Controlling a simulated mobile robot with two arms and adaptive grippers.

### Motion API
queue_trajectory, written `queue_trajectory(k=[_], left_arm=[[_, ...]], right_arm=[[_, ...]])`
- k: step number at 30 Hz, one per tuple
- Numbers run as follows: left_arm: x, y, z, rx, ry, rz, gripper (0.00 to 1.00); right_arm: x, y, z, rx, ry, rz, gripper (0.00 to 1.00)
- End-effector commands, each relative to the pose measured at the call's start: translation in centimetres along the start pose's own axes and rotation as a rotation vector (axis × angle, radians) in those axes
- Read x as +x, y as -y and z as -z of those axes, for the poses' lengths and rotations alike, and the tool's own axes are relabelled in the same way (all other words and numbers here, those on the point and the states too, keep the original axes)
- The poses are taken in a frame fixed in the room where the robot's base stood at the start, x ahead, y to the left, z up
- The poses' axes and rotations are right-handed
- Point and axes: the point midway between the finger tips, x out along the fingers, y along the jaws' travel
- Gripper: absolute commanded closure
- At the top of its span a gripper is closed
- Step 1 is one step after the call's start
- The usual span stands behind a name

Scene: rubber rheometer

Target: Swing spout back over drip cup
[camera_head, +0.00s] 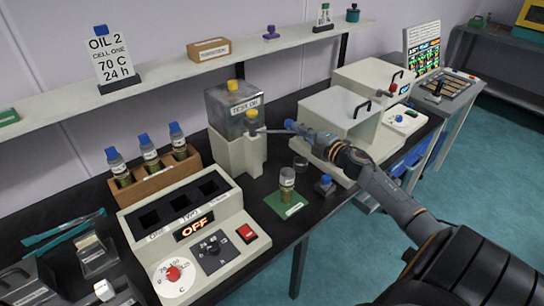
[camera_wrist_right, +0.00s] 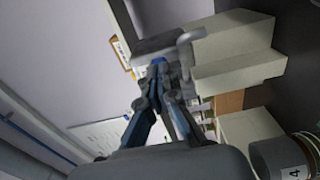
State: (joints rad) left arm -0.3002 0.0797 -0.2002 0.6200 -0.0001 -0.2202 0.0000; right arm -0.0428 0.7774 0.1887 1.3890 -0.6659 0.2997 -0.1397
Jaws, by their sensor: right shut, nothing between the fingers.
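The oil dispenser (camera_head: 235,108) is a grey tank labelled TEST OIL on a pale stand, with yellow knobs. Its thin grey spout (camera_head: 274,131) points right in the head view; in the wrist view the bent grey spout (camera_wrist_right: 187,46) is just beside my fingertips. My right gripper (camera_head: 291,125) is shut and empty, its blue tips close to the spout's end; it also shows in the wrist view (camera_wrist_right: 160,63). I cannot tell whether they touch. A small dark round cup (camera_head: 300,163), apparently the drip cup, stands on the bench below the gripper. My left gripper is out of view.
A capped-less vial (camera_head: 287,180) stands on a green mat (camera_head: 298,208) in front of the dispenser. A blue-capped item (camera_head: 325,185) is right of it. A heater block (camera_head: 185,230) reading OFF and a wooden rack (camera_head: 157,180) of vials stand left. White box machines (camera_head: 340,117) stand right.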

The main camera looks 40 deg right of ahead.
Motion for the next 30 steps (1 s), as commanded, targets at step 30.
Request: queue_trajectory(k=[30], left_arm=[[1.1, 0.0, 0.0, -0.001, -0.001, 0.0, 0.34]], right_arm=[[1.4, 0.0, -1.6, 0.0, 0.0, 0.0, 1.0]])
